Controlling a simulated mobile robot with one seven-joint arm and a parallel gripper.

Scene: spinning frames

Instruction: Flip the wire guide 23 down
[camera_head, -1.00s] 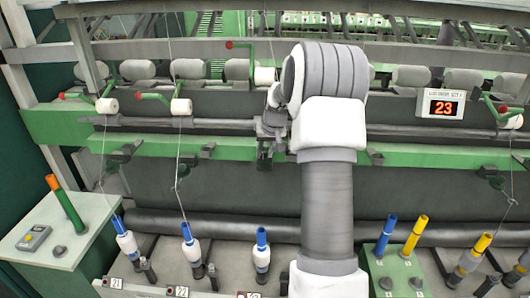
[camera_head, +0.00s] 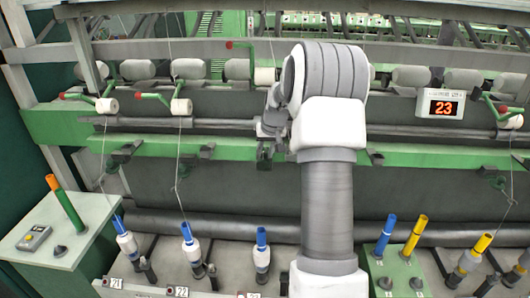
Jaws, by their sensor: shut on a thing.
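Wire guide 23 is a green bar with a red knob (camera_head: 229,44) and a white roller (camera_head: 264,76). It stands raised, higher than the two guides to its left. My gripper (camera_head: 265,152) is a dark shape just left of my arm, below the white roller and in front of the green rail. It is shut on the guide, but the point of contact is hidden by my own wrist.
Guides with white rollers stand lower at left (camera_head: 107,106) and (camera_head: 181,106). Blue-topped bobbins (camera_head: 262,250) stand along the front. A control box (camera_head: 50,238) is at left, and a green box with colored tubes (camera_head: 392,268) at right. My arm hides the middle.

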